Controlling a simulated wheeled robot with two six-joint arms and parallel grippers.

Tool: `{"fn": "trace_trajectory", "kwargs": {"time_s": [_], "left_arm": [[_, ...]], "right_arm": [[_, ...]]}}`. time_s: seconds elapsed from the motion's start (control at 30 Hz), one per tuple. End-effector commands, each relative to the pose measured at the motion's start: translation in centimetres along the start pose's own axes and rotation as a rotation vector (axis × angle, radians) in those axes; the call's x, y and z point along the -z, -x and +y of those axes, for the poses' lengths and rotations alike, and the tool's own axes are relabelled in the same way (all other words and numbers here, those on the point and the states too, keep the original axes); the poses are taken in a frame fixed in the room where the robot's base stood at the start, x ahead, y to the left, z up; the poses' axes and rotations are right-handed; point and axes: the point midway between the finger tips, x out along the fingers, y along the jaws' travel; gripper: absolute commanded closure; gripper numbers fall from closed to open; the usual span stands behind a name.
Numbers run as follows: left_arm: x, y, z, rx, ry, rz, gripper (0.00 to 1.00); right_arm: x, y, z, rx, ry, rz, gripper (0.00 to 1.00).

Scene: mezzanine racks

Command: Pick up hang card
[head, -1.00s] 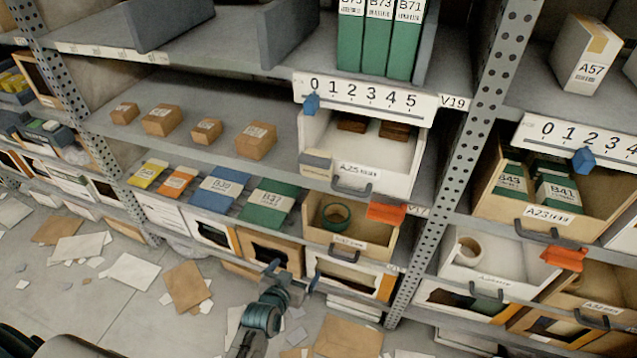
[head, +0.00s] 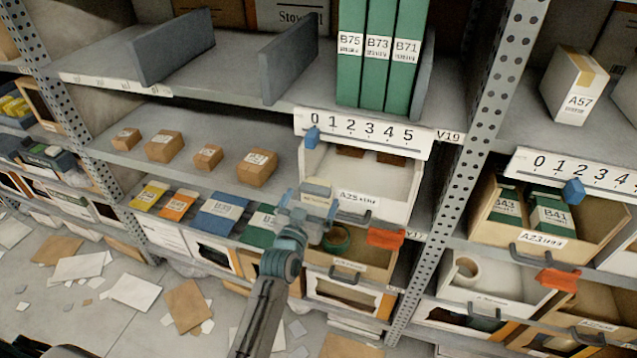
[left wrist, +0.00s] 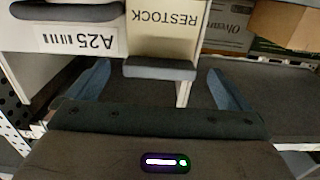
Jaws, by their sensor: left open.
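The hang card (left wrist: 165,35) is a tan card reading RESTOCK, upside down in the left wrist view, with a grey bar (left wrist: 160,69) along its edge. It is at the front of the white bin A25 (left wrist: 70,38), beside the bin's label. In the head view the card (head: 317,186) is partly hidden by my left gripper (head: 308,204). My left gripper (left wrist: 156,78) is open, with one blue-grey finger to each side of the grey bar. I see no contact between fingers and bar. My right gripper is not in view.
The bin's dark handle (head: 353,217) is close to the right of my gripper. A lower bin (head: 378,262) holds a green tape roll (head: 338,239) and has an orange tag (head: 386,238). A perforated post (head: 452,180) stands to the right. Small cartons (head: 257,167) sit on the shelf left.

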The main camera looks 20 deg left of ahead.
Motion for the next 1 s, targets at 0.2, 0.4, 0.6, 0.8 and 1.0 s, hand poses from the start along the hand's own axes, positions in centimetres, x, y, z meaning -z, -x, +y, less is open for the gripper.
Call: {"fn": "trace_trajectory", "kwargs": {"time_s": [0.2, 0.4, 0.6, 0.8, 1.0], "left_arm": [[0.4, -2.8, 0.1, 0.000, -0.001, -0.001, 0.00], [0.2, -3.0, 0.0, 0.000, -0.001, -0.001, 0.00], [0.2, -3.0, 0.0, 0.000, -0.001, -0.001, 0.24], [0.2, -3.0, 0.0, 0.000, -0.001, -0.001, 0.45], [0.2, -3.0, 0.1, 0.000, -0.001, -0.002, 0.45]], "right_arm": [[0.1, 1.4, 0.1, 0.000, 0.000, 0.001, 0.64], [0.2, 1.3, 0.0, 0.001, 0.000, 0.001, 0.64], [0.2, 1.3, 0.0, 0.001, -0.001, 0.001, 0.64], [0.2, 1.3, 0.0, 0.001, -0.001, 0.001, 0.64], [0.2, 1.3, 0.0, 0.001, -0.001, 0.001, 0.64]]}}
